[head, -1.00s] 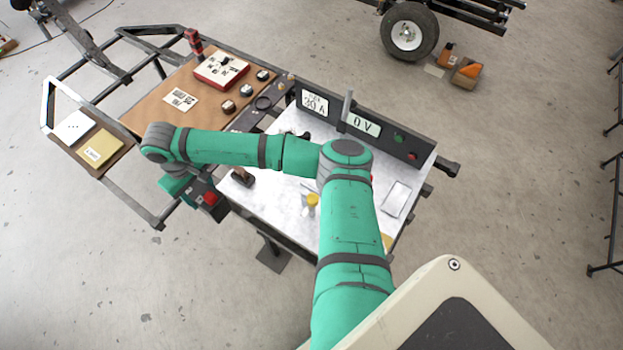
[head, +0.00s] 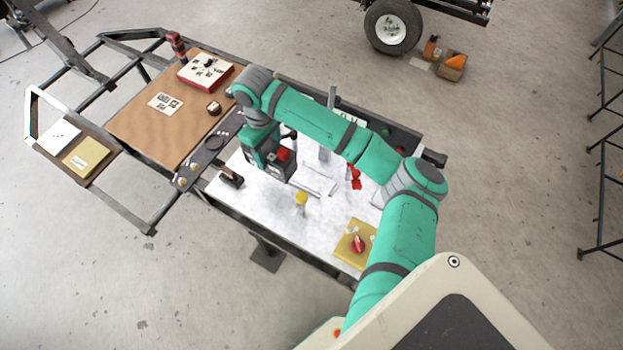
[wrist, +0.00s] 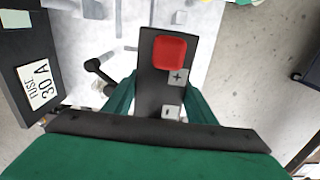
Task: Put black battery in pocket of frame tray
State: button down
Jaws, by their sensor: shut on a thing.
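A black battery (wrist: 150,88) with a red square cap and plus and minus labels is between the fingers of my gripper (wrist: 157,97) in the wrist view. My gripper is shut on it. In the head view the battery (head: 277,167) hangs below my gripper (head: 264,147), over the back left part of the white tabletop. I cannot tell which place is the pocket.
A grey post (head: 325,140) stands right of the battery. A brown board (head: 145,135) bears a red box (head: 205,72).

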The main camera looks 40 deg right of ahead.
jog(key=s+d+r, duration=0.2)
jog(key=s+d, duration=0.2)
jog(key=d, duration=0.4)
jog(key=shift+s+d+f, duration=0.35)
jog(key=shift+d+f, duration=0.1)
jog(key=shift+f, duration=1.85)
jog(key=shift+s+d+f, duration=0.3)
jog(key=shift+d+f, duration=0.1)
jog(key=shift+f, duration=1.9)
jog(key=shift+s+d+f, duration=0.35)
jog(key=shift+d+f, duration=0.1)
jog(key=shift+f, duration=1.85)
jog(key=shift+f, duration=0.1)
jog(key=c, duration=0.8)
grip_release()
jog(key=shift+f, duration=0.1)
notch_tip(320, 180, up, 12)
